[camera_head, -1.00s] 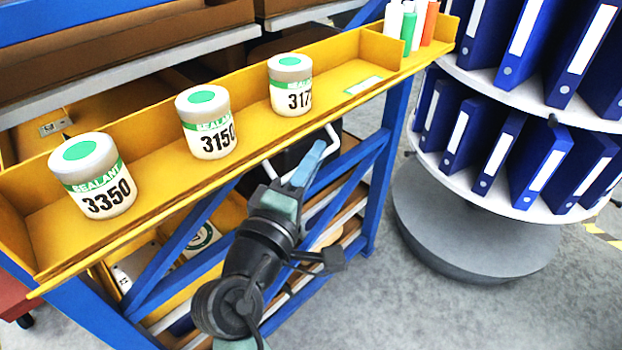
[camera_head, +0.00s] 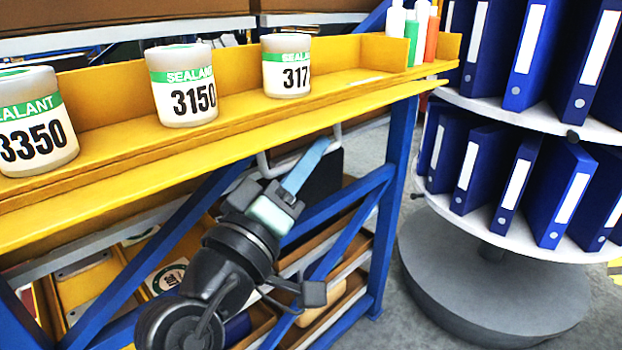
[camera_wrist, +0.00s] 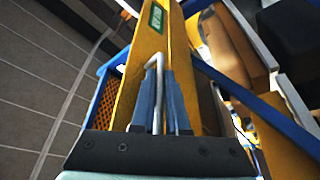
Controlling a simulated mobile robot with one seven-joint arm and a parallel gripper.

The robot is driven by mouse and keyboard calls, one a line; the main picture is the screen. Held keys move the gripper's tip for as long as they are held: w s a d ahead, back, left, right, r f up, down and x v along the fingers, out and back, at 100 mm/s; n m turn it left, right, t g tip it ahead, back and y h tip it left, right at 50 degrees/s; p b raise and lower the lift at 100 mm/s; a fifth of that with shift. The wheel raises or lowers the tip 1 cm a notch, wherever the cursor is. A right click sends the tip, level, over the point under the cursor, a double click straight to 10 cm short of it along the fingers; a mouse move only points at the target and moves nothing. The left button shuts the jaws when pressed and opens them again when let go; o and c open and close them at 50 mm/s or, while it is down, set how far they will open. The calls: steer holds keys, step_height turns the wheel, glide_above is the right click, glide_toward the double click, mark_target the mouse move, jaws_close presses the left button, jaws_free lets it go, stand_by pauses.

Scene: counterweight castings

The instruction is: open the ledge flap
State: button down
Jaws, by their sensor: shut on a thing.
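The ledge flap (camera_head: 150,175) is the long yellow strip along the front edge of the yellow ledge; it also shows in the wrist view (camera_wrist: 150,40). A pale bar handle (camera_head: 263,166) sits just under the front edge. In the wrist view the handle (camera_wrist: 154,66) runs down between two blue-grey fingers. My gripper (camera_head: 318,155), also in the wrist view (camera_wrist: 158,78), is shut on this handle. Its fingers partly hide the handle's middle in the head view. I cannot tell from the head view how far the flap is tilted.
Sealant tubs stand on the ledge: 3350 (camera_head: 36,125), 3150 (camera_head: 182,88) and a third (camera_head: 287,68). Several bottles (camera_head: 415,38) stand at its right end. Blue braces (camera_head: 345,205) lie behind my arm. A round binder stand (camera_head: 490,285) is close at right.

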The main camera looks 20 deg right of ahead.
steer(key=shift+m+b, duration=0.3)
steer(key=shift+b, duration=0.05)
steer(key=c, duration=0.9)
jaws_free()
steer(key=shift+w, duration=0.1)
steer(key=b+v, duration=0.1)
steer(key=v, duration=1.2)
steer(key=shift+a+f, duration=0.1)
steer(key=shift+f, duration=0.1)
steer(key=shift+w, duration=0.1)
steer(key=shift+c, duration=0.3)
